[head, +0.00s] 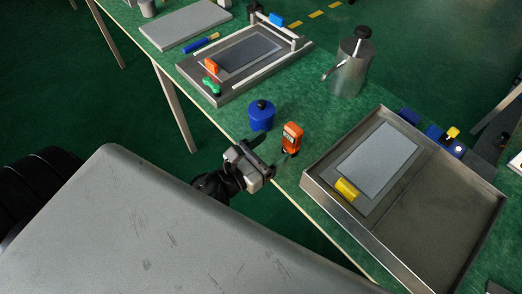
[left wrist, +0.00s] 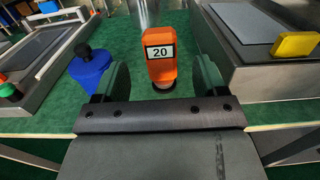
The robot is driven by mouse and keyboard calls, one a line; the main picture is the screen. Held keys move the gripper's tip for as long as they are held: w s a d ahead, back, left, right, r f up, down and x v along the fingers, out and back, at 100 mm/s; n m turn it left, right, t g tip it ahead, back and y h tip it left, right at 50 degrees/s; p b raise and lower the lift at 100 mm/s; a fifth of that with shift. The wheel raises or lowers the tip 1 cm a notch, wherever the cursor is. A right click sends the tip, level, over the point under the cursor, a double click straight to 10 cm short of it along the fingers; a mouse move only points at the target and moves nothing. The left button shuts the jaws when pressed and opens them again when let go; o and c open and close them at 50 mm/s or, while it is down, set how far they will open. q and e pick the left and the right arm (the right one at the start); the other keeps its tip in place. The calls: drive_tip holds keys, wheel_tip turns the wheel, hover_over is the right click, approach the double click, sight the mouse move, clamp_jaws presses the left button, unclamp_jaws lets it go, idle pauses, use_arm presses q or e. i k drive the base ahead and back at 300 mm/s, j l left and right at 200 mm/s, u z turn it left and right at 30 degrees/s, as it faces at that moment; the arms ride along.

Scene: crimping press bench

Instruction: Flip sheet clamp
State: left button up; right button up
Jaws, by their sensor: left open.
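A yellow clamp-like block (head: 346,190) sits at the near edge of a grey sheet (head: 378,160) in the metal tray; it also shows at the right of the left wrist view (left wrist: 296,44). An upright orange handle (head: 292,137) stands on the green bench left of the tray. In the left wrist view the orange handle (left wrist: 167,30) bears a "20" label and lies ahead, in line with the gap between my fingers. My left gripper (head: 266,166) is open and empty at the bench's front edge, just short of the orange handle. My right gripper is not in view.
A blue pot with a black knob (head: 261,116) stands close to my left gripper. The wide metal tray (head: 440,195) has raised walls. Behind are a steel can (head: 351,68) and a framed board (head: 243,92) with orange, green and blue parts. Green bench top is clear between them.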

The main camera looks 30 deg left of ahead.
sight(216, 89)
drive_tip(key=u, duration=1.3)
